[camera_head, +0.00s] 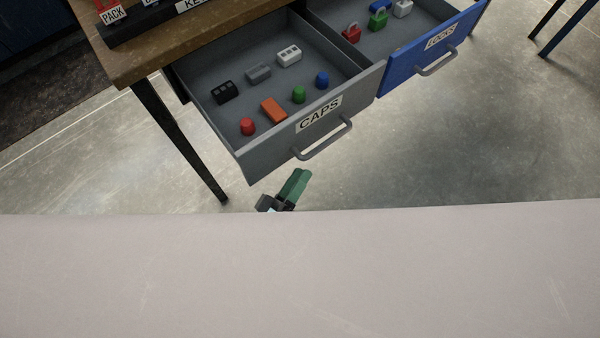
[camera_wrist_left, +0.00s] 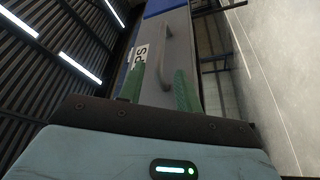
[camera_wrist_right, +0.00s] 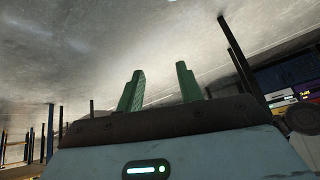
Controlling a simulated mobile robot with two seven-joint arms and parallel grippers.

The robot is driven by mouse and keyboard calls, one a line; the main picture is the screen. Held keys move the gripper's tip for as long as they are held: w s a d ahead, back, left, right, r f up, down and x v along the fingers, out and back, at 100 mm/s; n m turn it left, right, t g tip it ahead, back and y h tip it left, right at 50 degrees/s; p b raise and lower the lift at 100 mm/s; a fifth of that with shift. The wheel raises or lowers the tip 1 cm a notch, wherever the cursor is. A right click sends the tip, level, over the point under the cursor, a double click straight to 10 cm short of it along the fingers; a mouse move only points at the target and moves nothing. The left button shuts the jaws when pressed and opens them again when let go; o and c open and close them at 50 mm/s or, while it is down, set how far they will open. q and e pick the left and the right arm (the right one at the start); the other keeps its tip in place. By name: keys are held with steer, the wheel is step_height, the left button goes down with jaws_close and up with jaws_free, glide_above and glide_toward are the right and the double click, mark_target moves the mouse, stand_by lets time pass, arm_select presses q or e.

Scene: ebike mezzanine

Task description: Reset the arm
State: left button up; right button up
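My left gripper (camera_head: 297,178) shows in the head view, just below and in front of the grey CAPS drawer (camera_head: 262,167). In the left wrist view its two green fingers (camera_wrist_left: 162,68) are apart with nothing between them. The drawer front and its handle (camera_wrist_left: 166,58) lie beyond the fingers. My right gripper is hidden in the head view. In the right wrist view its green fingers (camera_wrist_right: 160,70) are apart and empty, with bare floor beyond them.
The CAPS drawer is pulled out and holds several small coloured pieces, including a red cap (camera_head: 247,126) and an orange block (camera_head: 273,109). The blue drawer (camera_head: 420,68) beside it is also open, with padlocks inside. A table leg (camera_head: 180,142) stands left. Floor around is clear.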

arm_select(q)
steer(key=shift+a, duration=0.1)
stand_by(0.3)
